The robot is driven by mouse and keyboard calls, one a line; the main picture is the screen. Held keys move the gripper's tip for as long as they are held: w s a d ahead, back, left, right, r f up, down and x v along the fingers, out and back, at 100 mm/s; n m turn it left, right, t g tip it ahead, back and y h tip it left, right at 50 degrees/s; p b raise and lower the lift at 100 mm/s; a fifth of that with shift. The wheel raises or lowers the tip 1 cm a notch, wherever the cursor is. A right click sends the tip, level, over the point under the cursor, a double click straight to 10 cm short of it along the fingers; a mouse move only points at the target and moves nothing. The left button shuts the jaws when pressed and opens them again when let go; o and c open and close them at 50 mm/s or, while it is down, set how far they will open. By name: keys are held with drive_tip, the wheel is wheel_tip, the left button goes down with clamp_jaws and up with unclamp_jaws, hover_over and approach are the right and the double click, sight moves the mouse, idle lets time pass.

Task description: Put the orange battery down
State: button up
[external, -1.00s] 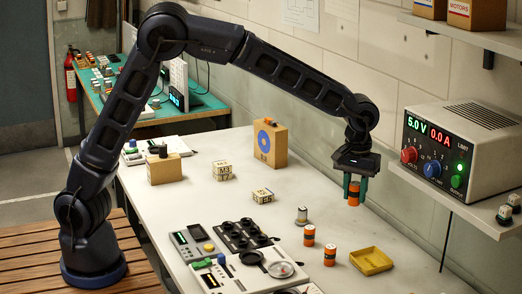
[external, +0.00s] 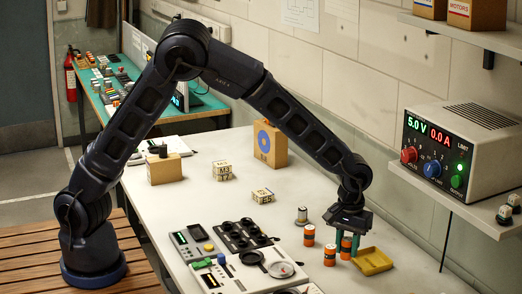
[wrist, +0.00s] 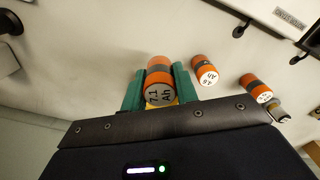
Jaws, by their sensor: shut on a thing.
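My gripper (external: 347,243) is low over the bench, just left of the yellow tray (external: 376,263) in the external view. Its green fingers are shut on an orange battery (wrist: 159,72) with a dark band; its pale end, marked "7.1 Ah", faces the wrist camera. In the external view this battery is partly hidden by the fingers. A little of the yellow tray shows behind it in the wrist view. I cannot tell whether the battery touches the bench. Two similar orange batteries (external: 309,235) (external: 330,256) stand upright on the bench to its left.
A silver cylinder (external: 302,215) stands behind the batteries. Black holders (external: 243,236) and a panel with a dial (external: 282,269) lie to the left. Small printed blocks (external: 262,196) and a cardboard box (external: 270,145) are farther back.

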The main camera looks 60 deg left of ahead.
sight(344, 277)
drive_tip(key=shift+f, duration=3.15)
drive_tip(key=shift+f, duration=0.15)
drive_tip(key=o, duration=1)
drive_tip(key=shift+o, duration=0.2)
